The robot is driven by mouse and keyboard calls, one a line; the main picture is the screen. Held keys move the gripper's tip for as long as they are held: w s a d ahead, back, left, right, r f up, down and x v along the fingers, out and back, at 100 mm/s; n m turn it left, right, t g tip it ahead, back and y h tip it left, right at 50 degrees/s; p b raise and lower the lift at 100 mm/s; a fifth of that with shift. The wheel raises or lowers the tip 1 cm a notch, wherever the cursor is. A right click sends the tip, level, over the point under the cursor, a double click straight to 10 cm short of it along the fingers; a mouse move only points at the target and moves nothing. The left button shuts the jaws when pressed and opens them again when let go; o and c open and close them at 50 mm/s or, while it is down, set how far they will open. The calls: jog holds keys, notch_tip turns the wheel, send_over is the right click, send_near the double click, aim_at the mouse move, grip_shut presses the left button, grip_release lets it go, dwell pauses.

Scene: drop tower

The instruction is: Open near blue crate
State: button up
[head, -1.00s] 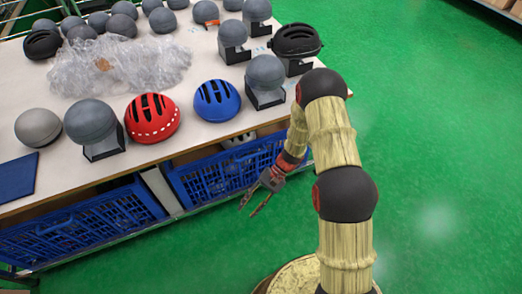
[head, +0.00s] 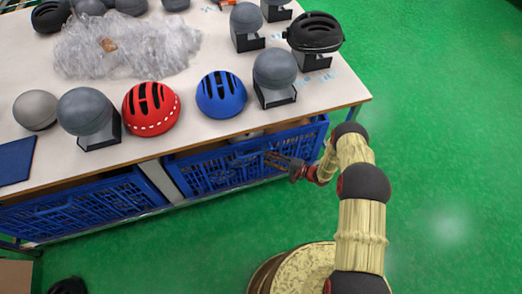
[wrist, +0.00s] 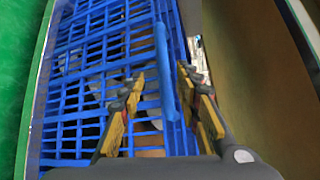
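The near blue crate (head: 222,172) sits under the table on the right, its lattice front facing me. It fills the left and middle of the wrist view (wrist: 85,75), with a thick blue rim bar (wrist: 163,70) along its edge. My gripper (head: 272,158) is at the upper right part of the crate's front. In the wrist view my gripper (wrist: 162,82) is open, with one finger over the lattice side and the other on the far side of the bar. The bar lies between the fingers. I cannot tell whether they touch it.
A second blue crate (head: 80,207) is under the table at left. The tabletop (head: 190,150) overhangs the crates closely above my gripper. On it are a red helmet (head: 151,108), a blue helmet (head: 221,95) and grey domes (head: 275,72). Green floor (head: 440,170) is clear at right.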

aim_at(255, 154)
jog(key=shift+n, duration=0.6)
jog(key=shift+r+b+x, duration=0.15)
jog(key=shift+b+x, duration=0.35)
jog(key=shift+x, duration=1.45)
jog(key=shift+r+b+x, duration=0.15)
jog(key=shift+b+x, duration=0.3)
jog(key=shift+x, duration=1.5)
jog(key=shift+s+a, duration=0.1)
jog(key=shift+c, duration=0.4)
jog(key=c, duration=0.7)
grip_shut()
